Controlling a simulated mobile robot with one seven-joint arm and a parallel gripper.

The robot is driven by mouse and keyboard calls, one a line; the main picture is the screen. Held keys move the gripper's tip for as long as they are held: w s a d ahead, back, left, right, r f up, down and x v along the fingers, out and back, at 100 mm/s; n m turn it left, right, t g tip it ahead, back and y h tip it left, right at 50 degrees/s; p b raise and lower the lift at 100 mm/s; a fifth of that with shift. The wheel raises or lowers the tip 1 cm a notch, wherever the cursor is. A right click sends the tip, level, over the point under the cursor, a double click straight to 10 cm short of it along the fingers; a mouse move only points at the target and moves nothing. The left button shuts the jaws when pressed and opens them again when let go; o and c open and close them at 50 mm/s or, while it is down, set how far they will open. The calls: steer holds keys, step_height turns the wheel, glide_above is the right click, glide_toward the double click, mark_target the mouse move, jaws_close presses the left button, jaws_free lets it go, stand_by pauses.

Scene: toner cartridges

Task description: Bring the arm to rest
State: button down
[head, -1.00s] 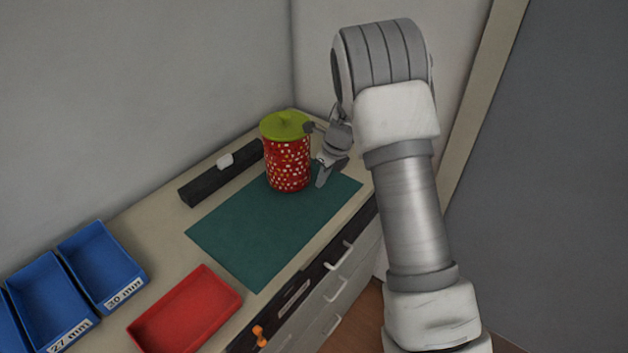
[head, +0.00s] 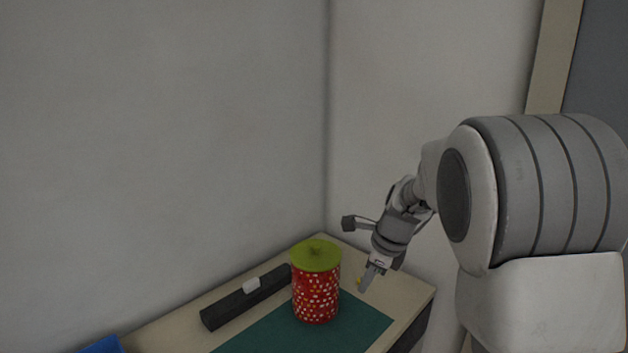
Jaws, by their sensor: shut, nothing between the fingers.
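My arm comes in from the right of the head view and bends down towards the table. My gripper (head: 364,284) points down, beside and to the right of the red patterned canister, apart from it in the picture. Its fingers are together and hold nothing. The red canister (head: 316,296) with white spots and a green lid (head: 315,254) stands upright on the green mat (head: 262,336).
A black toner cartridge (head: 228,307) with a white piece (head: 251,285) on top lies left of the canister. A blue bin (head: 103,346) shows at the bottom edge. Walls rise behind the table (head: 160,336).

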steer(key=s+r+n+t, duration=0.1)
steer(key=s+r+n, duration=0.4)
steer(key=s+n, duration=0.15)
steer(key=s+r+n, duration=0.5)
steer(key=s, duration=0.3)
steer(key=s+d+n+t+h, duration=0.1)
steer(key=s+d+n+h, duration=0.1)
steer(key=s+n, duration=0.9)
steer(key=shift+s+d+t, duration=0.2)
steer(key=shift+s+t, duration=0.1)
steer(key=shift+s, duration=1.05)
